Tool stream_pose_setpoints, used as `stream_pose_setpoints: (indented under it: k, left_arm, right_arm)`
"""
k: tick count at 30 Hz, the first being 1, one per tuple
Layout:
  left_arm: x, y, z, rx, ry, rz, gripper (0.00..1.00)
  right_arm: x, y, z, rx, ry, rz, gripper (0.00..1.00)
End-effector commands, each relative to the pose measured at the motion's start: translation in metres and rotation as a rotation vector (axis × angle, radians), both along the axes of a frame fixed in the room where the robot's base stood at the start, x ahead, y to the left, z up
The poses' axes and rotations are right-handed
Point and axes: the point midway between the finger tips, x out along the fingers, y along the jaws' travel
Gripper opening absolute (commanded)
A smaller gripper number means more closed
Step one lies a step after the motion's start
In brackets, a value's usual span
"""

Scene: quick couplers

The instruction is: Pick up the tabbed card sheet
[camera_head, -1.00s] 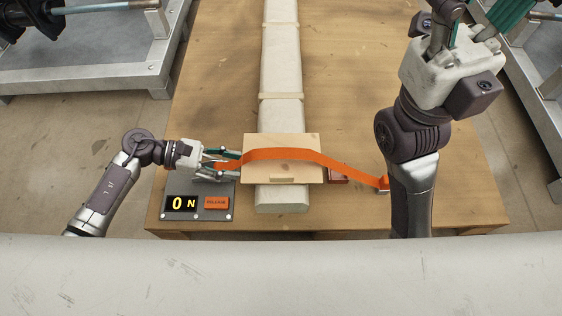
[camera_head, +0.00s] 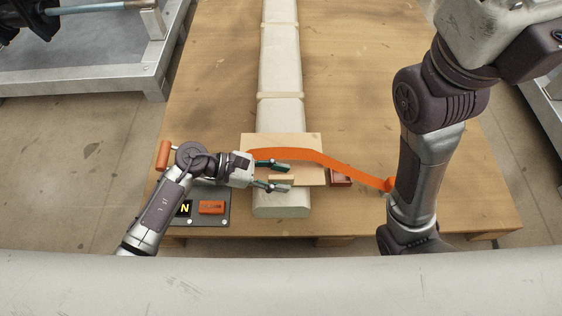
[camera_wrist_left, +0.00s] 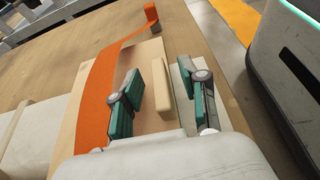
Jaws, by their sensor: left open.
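The tan card sheet (camera_head: 305,140) lies flat across a long pale beam (camera_head: 280,70), under an orange strap (camera_head: 330,161). Its small raised tab (camera_head: 282,178) is on its near part. My left gripper (camera_head: 288,178) is open over the near left part of the sheet, one finger on each side of the tab. In the left wrist view the tab (camera_wrist_left: 184,93) stands between the two teal finger pads, with a gap to at least the left pad. My right gripper's pale body (camera_head: 490,30) is at the top right; its fingers are out of frame.
A reddish-brown block (camera_head: 340,178) sits right of the sheet. A panel with an orange button (camera_head: 212,207) lies below my left wrist, and an orange handle (camera_head: 164,154) is behind it. The wooden table (camera_head: 370,90) is clear beyond the strap.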

Motion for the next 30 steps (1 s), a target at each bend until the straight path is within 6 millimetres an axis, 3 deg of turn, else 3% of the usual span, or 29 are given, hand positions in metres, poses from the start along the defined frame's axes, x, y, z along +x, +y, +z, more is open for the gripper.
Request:
stream_pose_setpoints:
  k: [8, 17, 30]
  left_arm:
    - [0.0002, -0.0048, -0.0013, 0.001, 0.0, 0.001, 0.44]
    - [0.0002, -0.0046, -0.0014, 0.001, 0.0, 0.0, 0.0]
    - [0.0004, -0.0044, 0.0031, 0.0, 0.0, 0.001, 0.0]
  right_arm:
    - [-0.0021, 0.0002, 0.0017, -0.001, -0.008, -0.001, 0.57]
    - [-0.0022, 0.0003, 0.0016, -0.001, -0.009, 0.0, 0.57]
    - [-0.003, 0.0001, 0.0047, 0.001, -0.012, 0.0, 0.57]
